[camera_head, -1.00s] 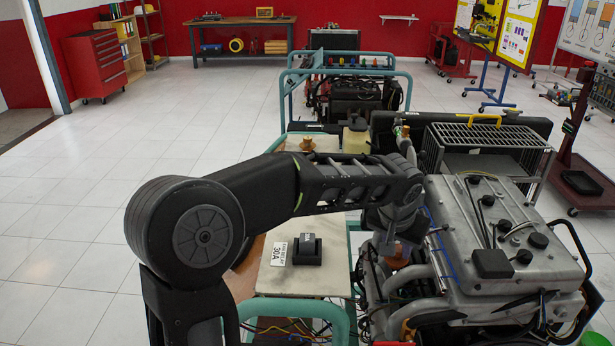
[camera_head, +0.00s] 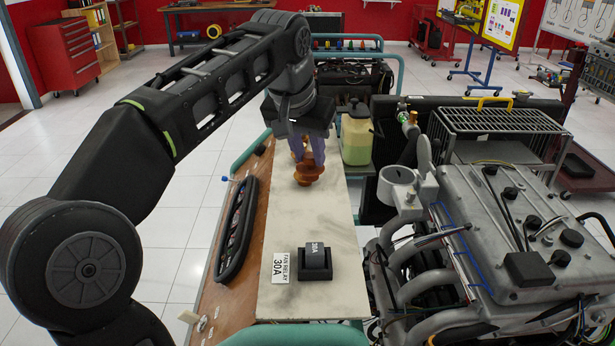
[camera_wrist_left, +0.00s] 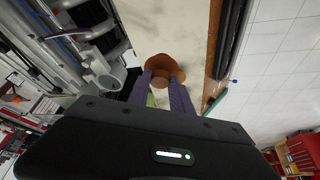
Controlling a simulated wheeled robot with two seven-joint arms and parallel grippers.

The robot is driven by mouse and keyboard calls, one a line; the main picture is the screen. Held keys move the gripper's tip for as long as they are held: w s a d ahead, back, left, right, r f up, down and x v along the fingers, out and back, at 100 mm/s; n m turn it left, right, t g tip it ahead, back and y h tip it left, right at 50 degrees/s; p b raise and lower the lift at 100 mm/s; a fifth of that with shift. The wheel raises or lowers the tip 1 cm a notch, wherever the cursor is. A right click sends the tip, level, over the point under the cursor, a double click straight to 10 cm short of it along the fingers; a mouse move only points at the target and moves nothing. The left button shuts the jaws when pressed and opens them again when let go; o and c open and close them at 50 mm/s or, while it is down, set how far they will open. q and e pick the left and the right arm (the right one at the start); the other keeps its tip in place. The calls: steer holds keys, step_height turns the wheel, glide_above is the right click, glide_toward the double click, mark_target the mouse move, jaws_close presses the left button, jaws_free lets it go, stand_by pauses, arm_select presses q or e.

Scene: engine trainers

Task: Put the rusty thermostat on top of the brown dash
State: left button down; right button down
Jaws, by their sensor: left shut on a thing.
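The rusty thermostat (camera_head: 308,174) is orange-brown and sits between the fingertips of my left gripper (camera_head: 308,158). The gripper is shut on it, over the far part of the pale panel; I cannot tell whether it touches the panel. The thermostat also shows between the purple fingers in the left wrist view (camera_wrist_left: 159,66). The brown dash (camera_head: 228,308) is the wooden board left of the pale panel, with a long black gauge frame (camera_head: 236,232) on it. The gripper and thermostat are right of this frame. My right gripper is out of view.
The pale panel (camera_head: 300,220) carries a black relay (camera_head: 317,260) and a "FAN RELAY 30A" label (camera_head: 280,267). A yellowish reservoir (camera_head: 356,138) stands right of the gripper. The grey engine (camera_head: 510,230) fills the right side.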

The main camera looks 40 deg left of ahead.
mark_target(306, 171)
arm_select(q)
step_height(306, 171, down, 6)
stand_by(0.4)
steer(key=shift+f, duration=1.9)
steer(key=shift+f+b, duration=0.2)
steer(key=shift+b, duration=0.15)
steer(key=c, duration=1.1)
jaws_free()
steer(key=shift+c, duration=0.2)
steer(key=shift+r, duration=0.15)
